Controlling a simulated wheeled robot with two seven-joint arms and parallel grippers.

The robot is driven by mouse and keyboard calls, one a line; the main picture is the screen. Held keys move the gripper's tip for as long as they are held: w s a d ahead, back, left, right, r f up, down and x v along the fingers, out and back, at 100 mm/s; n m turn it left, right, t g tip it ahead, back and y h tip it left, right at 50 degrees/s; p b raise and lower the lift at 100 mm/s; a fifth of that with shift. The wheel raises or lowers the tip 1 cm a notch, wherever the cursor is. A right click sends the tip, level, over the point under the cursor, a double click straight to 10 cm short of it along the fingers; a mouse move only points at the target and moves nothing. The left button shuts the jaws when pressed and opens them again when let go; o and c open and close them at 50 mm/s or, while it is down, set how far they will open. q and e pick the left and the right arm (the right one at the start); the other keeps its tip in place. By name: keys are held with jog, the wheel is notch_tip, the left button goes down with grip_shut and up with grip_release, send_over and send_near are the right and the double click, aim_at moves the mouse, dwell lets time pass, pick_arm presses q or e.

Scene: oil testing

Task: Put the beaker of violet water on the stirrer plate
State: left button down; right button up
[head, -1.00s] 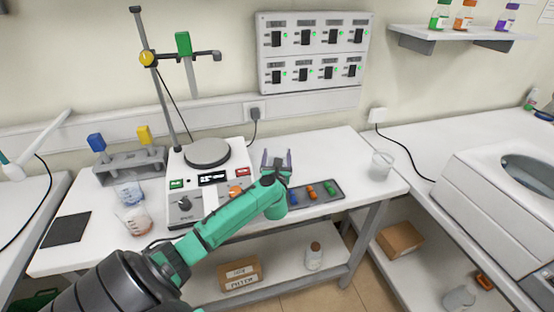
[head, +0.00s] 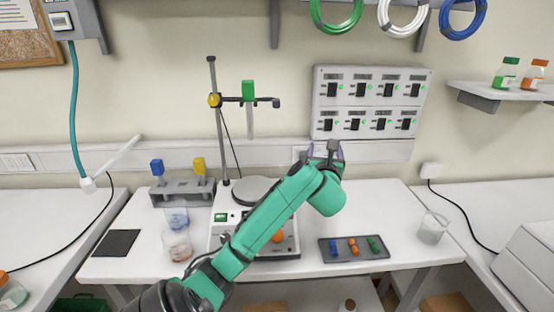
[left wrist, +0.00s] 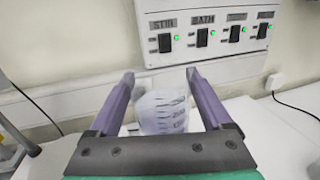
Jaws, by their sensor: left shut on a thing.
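In the head view my arm mostly hides this beaker. The gripper is right of the stirrer and appears above table height, in front of the wall panel. The stirrer's round grey plate (head: 254,190) looks empty, though my arm partly crosses the stirrer body. My right gripper is out of view.
A clamp stand (head: 217,120) rises behind the stirrer. A bluish beaker (head: 177,219) and a reddish beaker (head: 178,245) stand to its left. A tray of coloured pieces (head: 327,256) and a clear beaker (head: 432,232) are to the right. A switch panel (head: 370,95) hangs behind.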

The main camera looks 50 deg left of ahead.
pick_arm(q)
jog(key=s+f+n+g+y+b, duration=0.35)
jog(key=s+g, duration=0.25)
jog(key=s, duration=0.2)
jog(key=s+f+n+g+y+b, duration=0.25)
jog(key=s+n+g+b, duration=0.25)
jog(key=s, duration=0.3)
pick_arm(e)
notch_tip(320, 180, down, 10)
pick_arm(q)
jog(key=a+p, duration=0.2)
jog(key=a, duration=0.3)
jog(key=w+a+f+p, duration=0.1)
jog(key=a+p, duration=0.1)
jog(key=a, duration=0.4)
jog(key=w+a+p, duration=0.1)
jog(key=a+p, duration=0.1)
jog(key=a, duration=0.4)
jog(key=shift+w+a+f, duration=0.1)
jog(key=shift+a+f, duration=0.05)
jog(key=shift+f, duration=0.8)
grip_release()
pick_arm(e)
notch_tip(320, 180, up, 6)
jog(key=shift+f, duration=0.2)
pick_arm(q)
jog(key=shift+r, duration=0.15)
